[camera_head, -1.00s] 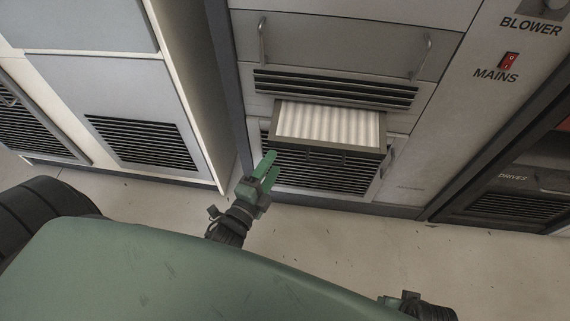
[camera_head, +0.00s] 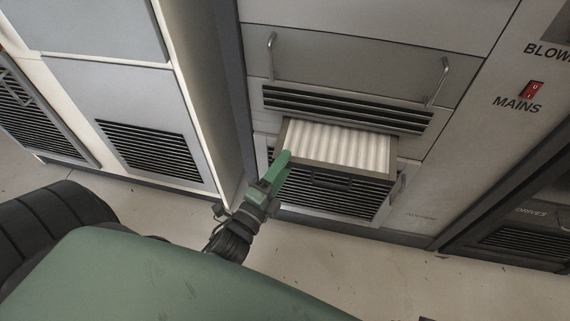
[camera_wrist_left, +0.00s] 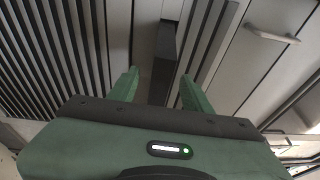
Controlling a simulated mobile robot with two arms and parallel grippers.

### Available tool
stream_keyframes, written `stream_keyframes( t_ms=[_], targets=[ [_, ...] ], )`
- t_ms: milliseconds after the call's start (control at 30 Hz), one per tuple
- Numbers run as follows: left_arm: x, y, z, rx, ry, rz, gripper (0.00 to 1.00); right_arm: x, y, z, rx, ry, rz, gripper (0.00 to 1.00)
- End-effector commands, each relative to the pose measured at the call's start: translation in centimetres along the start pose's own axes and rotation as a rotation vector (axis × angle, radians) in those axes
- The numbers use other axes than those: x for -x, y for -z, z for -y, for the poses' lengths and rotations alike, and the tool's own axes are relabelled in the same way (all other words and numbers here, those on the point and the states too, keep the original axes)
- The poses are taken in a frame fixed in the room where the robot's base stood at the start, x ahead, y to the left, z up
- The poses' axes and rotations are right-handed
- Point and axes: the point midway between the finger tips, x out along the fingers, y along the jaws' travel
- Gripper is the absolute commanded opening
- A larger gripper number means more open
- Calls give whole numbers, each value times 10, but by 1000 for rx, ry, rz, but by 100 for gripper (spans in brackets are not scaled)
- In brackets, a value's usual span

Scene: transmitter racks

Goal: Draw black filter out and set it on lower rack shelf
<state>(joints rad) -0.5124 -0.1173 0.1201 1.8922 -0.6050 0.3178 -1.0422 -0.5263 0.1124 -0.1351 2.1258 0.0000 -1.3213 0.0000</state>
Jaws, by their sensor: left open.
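The black filter (camera_head: 338,147) sticks partway out of its slot in the middle cabinet, with white pleats on top, a dark frame and a handle on its front. My left gripper (camera_head: 284,167) is at the filter's front left corner in the head view. I cannot tell there whether it touches. In the left wrist view my left gripper (camera_wrist_left: 160,88) has its two green fingers apart. A dark bar, likely part of the filter frame (camera_wrist_left: 163,62), lies ahead between them. No lower rack shelf can be made out clearly. My right gripper is out of view.
A louvred vent (camera_head: 345,108) and a panel with two handles (camera_head: 358,62) are above the filter. A tall cabinet (camera_head: 135,125) stands close on the left. The red mains switch (camera_head: 531,89) and a dark rack marked DRIVES (camera_head: 520,235) are on the right. The floor in front is open.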

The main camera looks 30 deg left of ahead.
Motion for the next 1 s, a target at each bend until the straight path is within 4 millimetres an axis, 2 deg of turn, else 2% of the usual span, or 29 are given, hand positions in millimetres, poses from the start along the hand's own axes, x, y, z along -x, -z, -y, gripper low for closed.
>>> stream_keyframes(
  t_ms=[300, 500, 867, 900, 1000],
  targets=[
    [-46, 0, 1, 0, 4, -2, 49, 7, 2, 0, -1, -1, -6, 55],
    [-68, 1, 0, 1, 2, -2, 49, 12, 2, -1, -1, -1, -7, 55],
    [-75, 0, 0, 1, 0, -1, 49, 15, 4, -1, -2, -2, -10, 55],
    [-75, 0, 0, 1, 0, -1, 46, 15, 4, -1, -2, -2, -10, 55],
    [-75, 0, 0, 1, 0, -1, 18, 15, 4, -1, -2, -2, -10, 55]
  ],
)
